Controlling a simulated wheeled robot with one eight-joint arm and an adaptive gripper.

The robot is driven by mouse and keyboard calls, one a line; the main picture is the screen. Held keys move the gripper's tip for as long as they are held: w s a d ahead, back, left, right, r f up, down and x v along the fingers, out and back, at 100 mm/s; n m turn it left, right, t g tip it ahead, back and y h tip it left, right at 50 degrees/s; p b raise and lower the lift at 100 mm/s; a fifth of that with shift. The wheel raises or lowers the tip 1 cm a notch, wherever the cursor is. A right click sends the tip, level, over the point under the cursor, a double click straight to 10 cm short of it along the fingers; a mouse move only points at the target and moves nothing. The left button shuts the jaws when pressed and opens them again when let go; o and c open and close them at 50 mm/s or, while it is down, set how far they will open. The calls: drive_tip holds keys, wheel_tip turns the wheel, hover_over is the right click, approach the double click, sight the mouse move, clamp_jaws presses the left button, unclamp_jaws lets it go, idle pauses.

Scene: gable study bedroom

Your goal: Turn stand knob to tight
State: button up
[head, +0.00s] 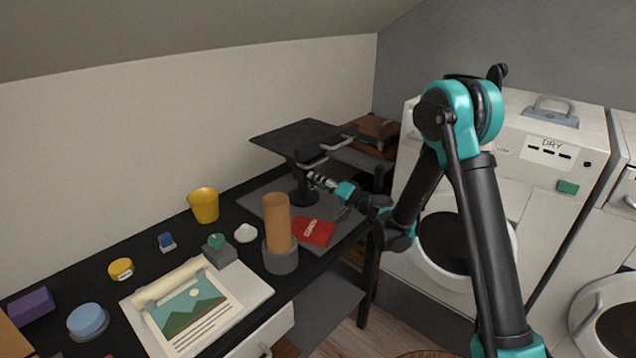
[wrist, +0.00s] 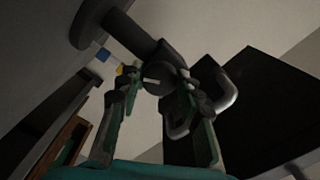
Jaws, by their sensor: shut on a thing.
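The black stand (head: 296,137) has a flat square top with grey handles and stands at the far end of the desk. In the wrist view its dark column (wrist: 135,35) runs from the upper left to the dark round knob (wrist: 160,84), which bears a short pale mark, nearly level in that view. My gripper (head: 316,179) reaches the stand's column from the right, below the top. In the wrist view my gripper (wrist: 160,82) has a finger on each side of the knob and is shut on it. The knob is hard to make out in the head view.
Below my gripper are a red packet (head: 312,232) and a tan cylinder (head: 276,222) in a grey holder. A yellow cup (head: 204,205) stands by the wall. White machines (head: 540,175) stand on the right. A grey handle (wrist: 228,92) and the stand's top (wrist: 265,105) are close beside my fingers.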

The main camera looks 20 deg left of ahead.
drive_tip(key=shift+m, duration=1.5)
drive_tip(key=o, duration=1.2)
drive_tip(key=shift+c, duration=0.2)
drive_tip(key=shift+d, duration=0.1)
drive_tip(key=v, duration=0.7)
drive_tip(key=shift+d, duration=0.2)
drive_tip(key=shift+s+d, duration=0.1)
